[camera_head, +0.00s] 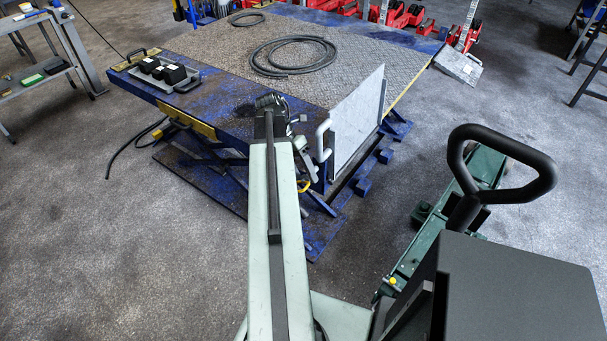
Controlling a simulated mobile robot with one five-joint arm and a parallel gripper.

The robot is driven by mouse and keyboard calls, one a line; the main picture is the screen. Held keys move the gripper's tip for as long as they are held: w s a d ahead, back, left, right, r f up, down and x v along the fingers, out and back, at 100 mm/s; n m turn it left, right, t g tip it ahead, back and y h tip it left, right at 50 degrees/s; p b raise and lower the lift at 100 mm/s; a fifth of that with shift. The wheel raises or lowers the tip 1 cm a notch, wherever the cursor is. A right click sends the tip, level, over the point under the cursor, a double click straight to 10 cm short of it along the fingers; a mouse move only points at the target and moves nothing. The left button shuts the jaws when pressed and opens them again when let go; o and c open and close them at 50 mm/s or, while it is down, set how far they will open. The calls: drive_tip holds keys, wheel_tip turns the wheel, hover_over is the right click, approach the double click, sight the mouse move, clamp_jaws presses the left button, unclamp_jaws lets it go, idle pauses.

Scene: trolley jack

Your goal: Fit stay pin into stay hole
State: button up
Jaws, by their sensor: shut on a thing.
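My gripper (304,158) is at the far end of my pale green arm, low beside the near corner of the blue lift table (225,110). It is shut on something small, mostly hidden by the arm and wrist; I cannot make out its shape. A small yellow ring (303,186) shows just below the gripper. I cannot tell whether it belongs to the held thing. The stay pin and the stay hole cannot be clearly told apart here. A grey upright plate (356,122) stands at the table's near right edge, with a pale handle (323,140) at its left side.
A black hose coil (292,55) and a tray with black blocks (165,73) lie on the table. A green wheeled frame (432,232) with a black loop handle (500,172) stands right. Red jacks (400,15) line the back. The left floor is clear.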

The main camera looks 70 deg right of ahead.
drive_tip(key=shift+s+d, duration=0.25)
drive_tip(key=shift+d, duration=0.75)
drive_tip(key=shift+s+d, duration=0.2)
drive_tip(key=shift+d, duration=0.75)
drive_tip(key=shift+s+d, duration=0.25)
drive_tip(key=shift+d, duration=0.75)
drive_tip(key=o, duration=1.7)
drive_tip(key=p, duration=0.7)
approach(314, 163)
drive_tip(key=shift+s+a+f, duration=0.25)
drive_tip(key=shift+s+a, duration=0.45)
drive_tip(key=shift+a, duration=0.05)
